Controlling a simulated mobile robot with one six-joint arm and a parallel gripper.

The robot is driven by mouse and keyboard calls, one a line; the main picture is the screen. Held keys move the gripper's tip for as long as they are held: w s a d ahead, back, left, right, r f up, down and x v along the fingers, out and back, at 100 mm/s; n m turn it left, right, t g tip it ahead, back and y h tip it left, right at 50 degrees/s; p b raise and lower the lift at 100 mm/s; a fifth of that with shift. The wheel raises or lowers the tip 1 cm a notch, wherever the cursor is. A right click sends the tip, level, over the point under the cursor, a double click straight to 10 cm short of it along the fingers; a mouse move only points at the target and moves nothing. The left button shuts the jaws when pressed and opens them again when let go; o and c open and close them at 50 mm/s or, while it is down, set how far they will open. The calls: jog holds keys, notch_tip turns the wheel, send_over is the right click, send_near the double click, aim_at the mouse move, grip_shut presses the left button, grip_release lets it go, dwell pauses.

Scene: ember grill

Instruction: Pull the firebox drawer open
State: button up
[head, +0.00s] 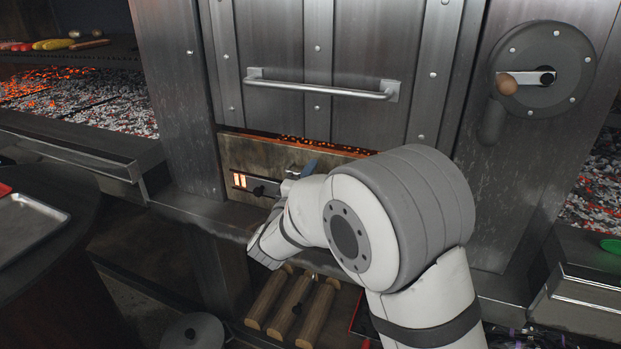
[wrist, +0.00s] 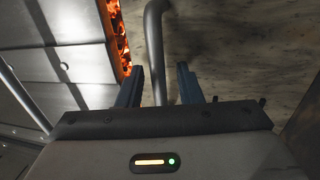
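The firebox drawer front (head: 232,152) is a brownish metal panel below the large grey door, and in the wrist view it is the mottled surface (wrist: 255,45). A strip of glowing embers shows along its top edge. Its bar handle (wrist: 155,40) is a curved grey bar in the wrist view. My gripper (wrist: 160,85) is open, with one finger on each side of the bar. Gaps show between the bar and both fingers. In the head view, my arm hides most of the handle and the right part of the drawer front.
A horizontal handle (head: 320,89) crosses the grey door above. A crank wheel (head: 541,70) with a wooden knob is at the right. Logs (head: 297,305) lie on a shelf below. Ember beds (head: 75,100) glow at the left and right. A tray (head: 28,222) stands at left.

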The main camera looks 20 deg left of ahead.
grip_shut()
dwell(0.4)
